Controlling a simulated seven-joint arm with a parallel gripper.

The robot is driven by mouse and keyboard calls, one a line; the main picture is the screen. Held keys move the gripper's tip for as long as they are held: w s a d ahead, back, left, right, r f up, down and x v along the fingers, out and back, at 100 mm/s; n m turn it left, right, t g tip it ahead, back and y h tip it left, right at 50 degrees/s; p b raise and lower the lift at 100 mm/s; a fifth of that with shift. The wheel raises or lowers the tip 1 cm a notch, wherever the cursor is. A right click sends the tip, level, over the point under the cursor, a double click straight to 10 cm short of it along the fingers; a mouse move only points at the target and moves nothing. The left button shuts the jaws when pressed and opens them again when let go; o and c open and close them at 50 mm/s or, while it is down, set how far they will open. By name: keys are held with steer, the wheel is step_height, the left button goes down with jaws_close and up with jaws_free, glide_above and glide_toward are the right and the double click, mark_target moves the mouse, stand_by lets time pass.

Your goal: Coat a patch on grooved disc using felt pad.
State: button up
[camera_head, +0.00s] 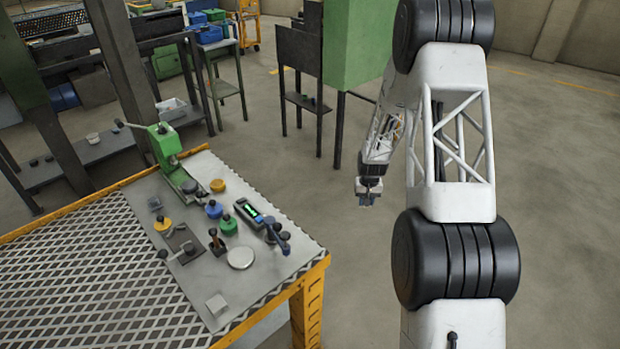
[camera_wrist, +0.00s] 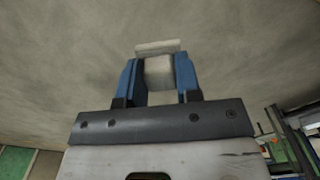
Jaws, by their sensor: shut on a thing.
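My gripper (camera_head: 368,197) hangs over the open floor, to the right of the bench and apart from it. In the wrist view its blue fingers (camera_wrist: 160,78) are shut on a pale block with a wider flat end, which looks like the felt pad (camera_wrist: 159,68). In the head view the held pad is too small to make out. A pale round disc (camera_head: 241,257) lies flat on the bench's grey plate, near its right side; it may be the grooved disc, but grooves cannot be made out.
A green cabinet (camera_head: 355,45) stands behind. The floor around my gripper is clear.

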steer(key=shift+a, duration=0.1)
stand_by(0.5)
steer(key=w+a+r+n, duration=0.2)
steer(key=a+r, duration=0.2)
steer(key=a, duration=0.7)
step_height(320, 180, up, 18)
steer(key=n, duration=0.7)
glide_above(218, 184)
steer(key=shift+w+a+f, duration=0.15)
steer(key=shift+f, duration=0.05)
steer(key=shift+f, duration=0.2)
steer(key=shift+f, duration=2.75)
steer(key=shift+f, duration=0.65)
